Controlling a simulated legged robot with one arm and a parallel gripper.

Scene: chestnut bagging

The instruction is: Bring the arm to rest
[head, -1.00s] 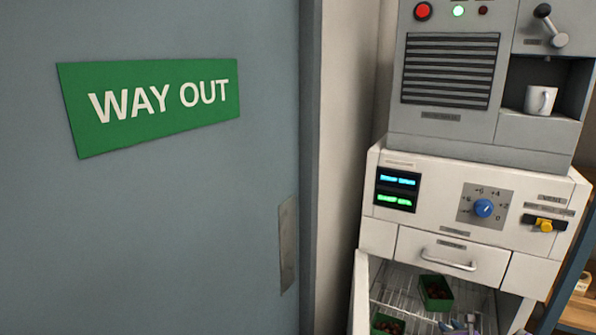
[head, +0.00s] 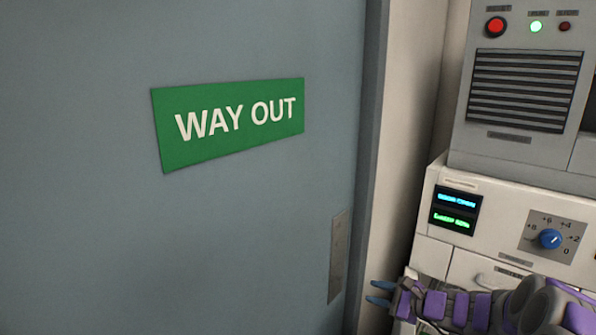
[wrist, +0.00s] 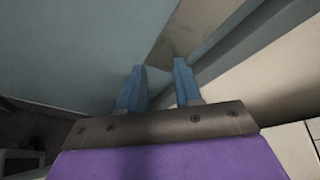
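My gripper (head: 380,293) shows at the bottom right of the head view, at the end of my purple and grey arm. Its blue fingertips point left, toward the door's metal plate. In the wrist view my gripper (wrist: 158,85) has its two blue fingers apart with nothing between them. The door frame and plate lie beyond the fingertips. I cannot tell the exact distance to them.
A grey door (head: 100,240) with a green WAY OUT sign (head: 230,122) and a metal plate (head: 338,255) fills the left. On the right stands a white machine (head: 490,230) with a blue dial (head: 550,239) and a lit display (head: 456,209). My arm covers its lower front.

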